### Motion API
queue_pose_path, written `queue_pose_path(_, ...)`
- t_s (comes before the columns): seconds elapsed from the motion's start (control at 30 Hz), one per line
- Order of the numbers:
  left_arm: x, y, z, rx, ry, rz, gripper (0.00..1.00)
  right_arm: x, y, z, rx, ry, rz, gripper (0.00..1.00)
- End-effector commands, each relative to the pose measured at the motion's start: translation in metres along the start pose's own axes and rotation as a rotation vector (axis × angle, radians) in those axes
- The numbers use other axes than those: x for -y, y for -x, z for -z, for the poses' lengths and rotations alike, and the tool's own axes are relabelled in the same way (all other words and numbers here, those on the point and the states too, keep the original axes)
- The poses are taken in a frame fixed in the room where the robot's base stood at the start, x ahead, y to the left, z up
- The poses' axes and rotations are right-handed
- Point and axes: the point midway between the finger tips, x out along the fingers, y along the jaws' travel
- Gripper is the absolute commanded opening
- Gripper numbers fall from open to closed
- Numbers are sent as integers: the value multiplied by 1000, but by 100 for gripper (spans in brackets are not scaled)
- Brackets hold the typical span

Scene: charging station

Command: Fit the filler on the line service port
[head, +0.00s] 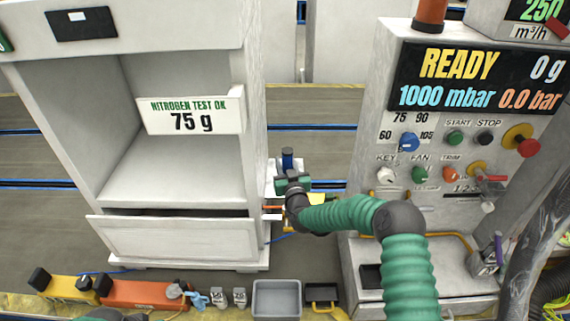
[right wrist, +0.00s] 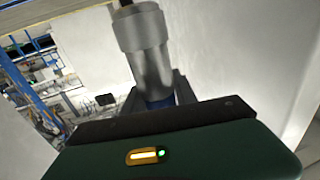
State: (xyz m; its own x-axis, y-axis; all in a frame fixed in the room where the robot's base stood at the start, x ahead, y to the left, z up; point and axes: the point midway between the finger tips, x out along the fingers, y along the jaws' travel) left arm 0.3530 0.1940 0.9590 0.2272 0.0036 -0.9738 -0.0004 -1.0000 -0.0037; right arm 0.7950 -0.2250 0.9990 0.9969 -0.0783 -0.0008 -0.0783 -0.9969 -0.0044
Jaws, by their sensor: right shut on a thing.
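My right gripper (head: 291,182) is in the gap between the white cabinet and the control panel, beside the cabinet's right side. It is shut on the filler (head: 287,160), whose dark blue upper part stands up from the jaws. In the right wrist view the filler shows as a grey metal cylinder (right wrist: 146,45) with a blue part between the dark jaws (right wrist: 160,102) and a dark end at the top. Small orange and white fittings (head: 270,210) are at the cabinet's side, partly hidden by my arm. I cannot make out the line service port.
The control panel (head: 470,80) reads READY, 0 g, 1000 mbar and 0.0 bar. The cabinet (head: 170,235) carries a sign (head: 190,115) reading NITROGEN TEST OK 75 g. A grey tray (head: 277,299) and an orange case (head: 140,293) line the front edge.

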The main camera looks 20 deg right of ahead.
Motion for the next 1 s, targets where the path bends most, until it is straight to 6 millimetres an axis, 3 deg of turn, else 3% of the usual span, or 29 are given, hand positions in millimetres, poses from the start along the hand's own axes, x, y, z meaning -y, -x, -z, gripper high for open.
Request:
queue_pose_path(0.4, 0, -40, -10, 0, 1, 0, 36, 0, 0, -48, -3, 0, 0, 0)
queue_pose_path(1.0, 0, -41, -10, 0, 0, 0, 36, 0, 0, -50, -3, 1, 0, 0)
